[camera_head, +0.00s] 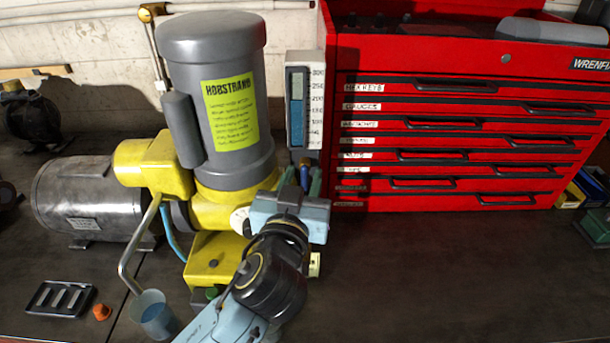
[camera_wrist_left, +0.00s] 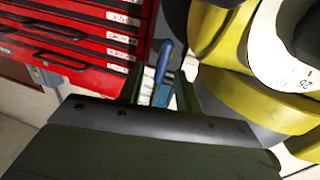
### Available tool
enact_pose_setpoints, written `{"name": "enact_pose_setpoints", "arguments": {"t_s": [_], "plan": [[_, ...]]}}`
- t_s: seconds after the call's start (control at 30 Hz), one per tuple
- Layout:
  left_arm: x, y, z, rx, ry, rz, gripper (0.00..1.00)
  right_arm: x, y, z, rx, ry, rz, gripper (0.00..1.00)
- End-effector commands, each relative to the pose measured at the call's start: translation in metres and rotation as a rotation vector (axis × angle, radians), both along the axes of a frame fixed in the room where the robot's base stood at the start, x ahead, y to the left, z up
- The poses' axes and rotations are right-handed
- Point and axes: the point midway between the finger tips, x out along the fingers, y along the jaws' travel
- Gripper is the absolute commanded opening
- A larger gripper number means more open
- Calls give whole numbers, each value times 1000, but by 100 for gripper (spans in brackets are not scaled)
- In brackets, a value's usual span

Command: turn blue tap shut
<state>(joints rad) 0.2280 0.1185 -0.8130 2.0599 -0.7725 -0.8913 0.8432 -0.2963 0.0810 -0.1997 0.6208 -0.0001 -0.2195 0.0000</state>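The blue tap handle (camera_wrist_left: 166,58) shows in the wrist view as a slim, rounded lever beside the yellow pump body (camera_wrist_left: 231,92). My left gripper (camera_wrist_left: 163,88) has its two dark green fingers apart, one on each side of the lever, with gaps visible. In the head view my left gripper (camera_head: 300,180) is at the pump's right side, just below the level gauge (camera_head: 304,100). The gripper and wrist hide most of the tap there. The grey, upright motor (camera_head: 215,60) with a yellow-green label stands on the yellow pump. My right gripper is not in view.
A red tool chest (camera_head: 460,130) stands close on the right. A grey motor (camera_head: 85,195) lies left of the pump. A bent pipe (camera_head: 140,245) hangs over a blue cup (camera_head: 152,312). A dark tray (camera_head: 60,298) lies at front left. The bench at right front is clear.

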Motion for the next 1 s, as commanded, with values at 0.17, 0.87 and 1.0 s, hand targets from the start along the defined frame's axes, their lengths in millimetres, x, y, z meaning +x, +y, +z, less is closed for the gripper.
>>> {"name": "enact_pose_setpoints", "arguments": {"t_s": [0.17,0.87,1.0], "plan": [[0,0,0,0,1,0,34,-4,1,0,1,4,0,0],[0,-1,1,63,4,0,0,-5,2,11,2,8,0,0],[0,-2,3,146,4,0,0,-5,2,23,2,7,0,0]]}}
